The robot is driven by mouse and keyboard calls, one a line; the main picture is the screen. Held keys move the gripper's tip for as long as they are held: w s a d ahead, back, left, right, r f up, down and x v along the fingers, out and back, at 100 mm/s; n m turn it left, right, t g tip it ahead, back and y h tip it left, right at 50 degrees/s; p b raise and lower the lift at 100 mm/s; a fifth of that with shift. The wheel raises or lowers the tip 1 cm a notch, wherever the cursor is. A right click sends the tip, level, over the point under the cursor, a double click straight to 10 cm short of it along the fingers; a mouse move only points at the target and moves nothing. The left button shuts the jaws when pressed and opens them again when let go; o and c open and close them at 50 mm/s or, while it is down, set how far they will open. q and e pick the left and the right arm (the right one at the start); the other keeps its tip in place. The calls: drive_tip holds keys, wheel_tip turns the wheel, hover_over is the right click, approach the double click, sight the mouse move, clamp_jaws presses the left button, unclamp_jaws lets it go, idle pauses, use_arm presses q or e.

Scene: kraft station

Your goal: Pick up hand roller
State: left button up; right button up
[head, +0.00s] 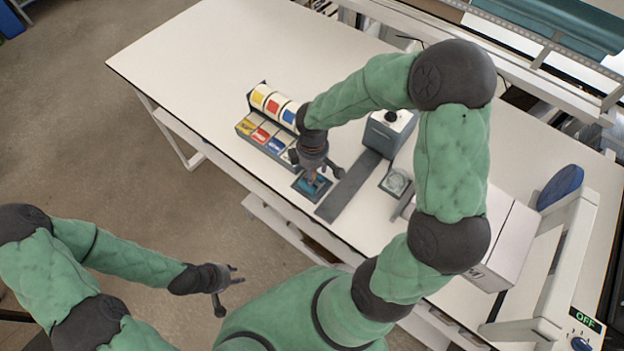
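A small dark tray (298,187) with a teal surface lies near the table's front edge. A small orange-brown piece (312,180), perhaps the hand roller's handle, shows there just under my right gripper (316,168). The roller's full shape is too small and partly hidden to make out. My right gripper points down over the tray, its fingers spread apart; I cannot tell whether it touches the piece. My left gripper (230,288) is open and empty, out over the floor in front of the table.
Rolls with yellow, red and blue labels (272,102) stand behind a box row (262,134) left of the tray. A dark strip (348,186), a grey device (388,132) and a white box (500,240) lie rightward. The table's left part (200,60) is clear.

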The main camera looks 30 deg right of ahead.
wheel_tip(320, 180, down, 3)
drive_tip(key=shift+r, duration=0.2)
clamp_jaws()
drive_tip(key=shift+r, duration=0.15)
drive_tip(key=shift+w+r, duration=0.1)
drive_tip(key=shift+r, duration=0.15)
drive_tip(key=r, duration=0.3)
drive_tip(key=shift+s+a+r, duration=0.15)
drive_tip(key=shift+s+a, duration=0.05)
drive_tip(key=s+a+r+p, duration=0.1)
drive_tip(key=s+a+r, duration=0.7)
drive_tip(key=s+r, duration=0.1)
drive_tip(key=shift+s+a, duration=0.25)
drive_tip(key=shift+s, duration=0.5)
